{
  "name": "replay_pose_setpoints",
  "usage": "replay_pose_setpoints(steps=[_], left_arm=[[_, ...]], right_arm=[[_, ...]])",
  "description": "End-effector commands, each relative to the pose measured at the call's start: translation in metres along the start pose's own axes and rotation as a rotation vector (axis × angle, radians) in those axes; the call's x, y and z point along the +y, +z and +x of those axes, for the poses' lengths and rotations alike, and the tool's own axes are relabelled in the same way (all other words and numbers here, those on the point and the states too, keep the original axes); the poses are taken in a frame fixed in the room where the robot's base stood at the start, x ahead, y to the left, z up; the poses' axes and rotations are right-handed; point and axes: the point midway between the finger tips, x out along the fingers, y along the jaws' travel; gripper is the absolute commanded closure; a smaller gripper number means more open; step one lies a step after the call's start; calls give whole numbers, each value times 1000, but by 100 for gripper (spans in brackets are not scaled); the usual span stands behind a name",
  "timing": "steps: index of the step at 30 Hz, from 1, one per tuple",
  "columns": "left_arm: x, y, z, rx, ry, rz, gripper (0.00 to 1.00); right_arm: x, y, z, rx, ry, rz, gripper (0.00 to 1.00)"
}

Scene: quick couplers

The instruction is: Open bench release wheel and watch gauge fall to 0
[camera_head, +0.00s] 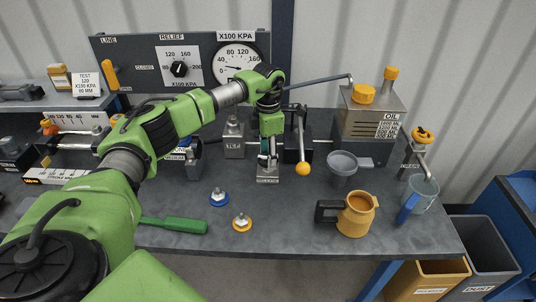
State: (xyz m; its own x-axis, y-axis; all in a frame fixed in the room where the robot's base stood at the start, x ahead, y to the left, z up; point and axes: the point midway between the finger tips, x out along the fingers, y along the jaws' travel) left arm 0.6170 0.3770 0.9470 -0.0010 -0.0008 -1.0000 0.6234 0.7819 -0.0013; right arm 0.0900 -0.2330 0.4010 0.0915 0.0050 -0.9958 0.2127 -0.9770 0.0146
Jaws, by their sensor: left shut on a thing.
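The gauge (237,62), marked X100 KPA, is on the grey back panel. Its needle points left to the low part of the scale, and its exact reading is too small to tell. My left gripper (268,158) points down over a small labelled block (268,179) at the back of the bench. It is shut on what appears to be the release wheel, which the fingers hide. I cannot tell how far the wheel is turned. My right gripper is not in view.
A lever with an orange ball (303,168) stands close right of my left gripper. The oil tank (371,115), grey funnel (342,166), orange jug (357,214) and clear jug (422,194) are farther right. Two couplers and a green-handled tool (175,224) lie in front.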

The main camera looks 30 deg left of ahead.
Motion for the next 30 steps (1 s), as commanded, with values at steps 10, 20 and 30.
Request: replay_pose_setpoints(steps=[10, 20, 30], left_arm=[[1, 0, -2, -2, 2, -328, 77], [2, 0, -2, -4, 3, -642, 77], [2, 0, -2, -4, 2, -965, 77]], right_arm=[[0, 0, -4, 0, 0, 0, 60], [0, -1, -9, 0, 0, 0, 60], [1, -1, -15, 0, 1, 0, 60]])
